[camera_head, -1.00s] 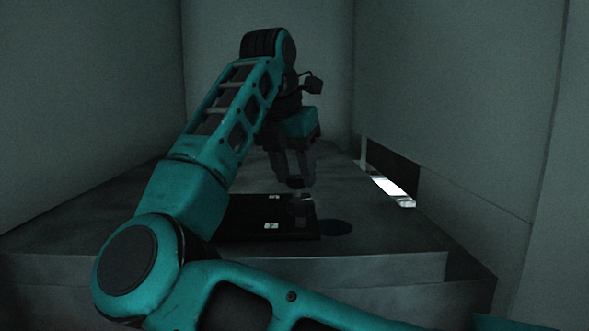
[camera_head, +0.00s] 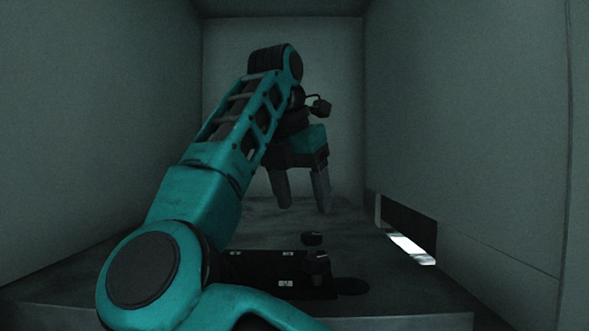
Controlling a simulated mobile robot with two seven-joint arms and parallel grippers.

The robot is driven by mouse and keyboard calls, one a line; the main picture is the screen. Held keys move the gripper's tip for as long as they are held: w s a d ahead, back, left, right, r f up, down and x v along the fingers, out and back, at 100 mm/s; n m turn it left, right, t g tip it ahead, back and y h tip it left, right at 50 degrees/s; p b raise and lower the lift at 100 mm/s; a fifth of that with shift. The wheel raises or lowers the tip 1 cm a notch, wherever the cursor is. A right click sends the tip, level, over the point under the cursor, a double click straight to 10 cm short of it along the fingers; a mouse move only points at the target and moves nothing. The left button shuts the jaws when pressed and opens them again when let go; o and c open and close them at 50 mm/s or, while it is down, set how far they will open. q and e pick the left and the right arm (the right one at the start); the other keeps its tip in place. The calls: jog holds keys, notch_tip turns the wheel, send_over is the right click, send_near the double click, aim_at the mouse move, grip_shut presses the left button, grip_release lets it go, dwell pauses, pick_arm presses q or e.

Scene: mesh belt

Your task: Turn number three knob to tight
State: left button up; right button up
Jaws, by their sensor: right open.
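A dark flat panel (camera_head: 262,270) with small white labels lies on the grey surface, partly hidden by my right arm. Two black knobs stand at its right side: a farther knob (camera_head: 312,238) and a nearer knob (camera_head: 317,262). Their numbers and any tight mark are too small or hidden to read. My right gripper (camera_head: 303,206) is open and empty, fingers pointing down, above and apart from the knobs. My left gripper is not in view.
Grey walls close in the space on the left, right and back. A slot with a bright patch (camera_head: 412,248) is low in the right wall. A dark round spot (camera_head: 351,286) lies right of the panel. The surface behind the panel looks clear.

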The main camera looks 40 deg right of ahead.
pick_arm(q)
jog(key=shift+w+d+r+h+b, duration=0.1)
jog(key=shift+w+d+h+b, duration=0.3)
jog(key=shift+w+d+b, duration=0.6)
pick_arm(e)
jog(key=v, duration=0.7)
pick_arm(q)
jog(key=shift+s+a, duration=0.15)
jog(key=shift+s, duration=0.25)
pick_arm(e)
jog(key=shift+s, duration=0.1)
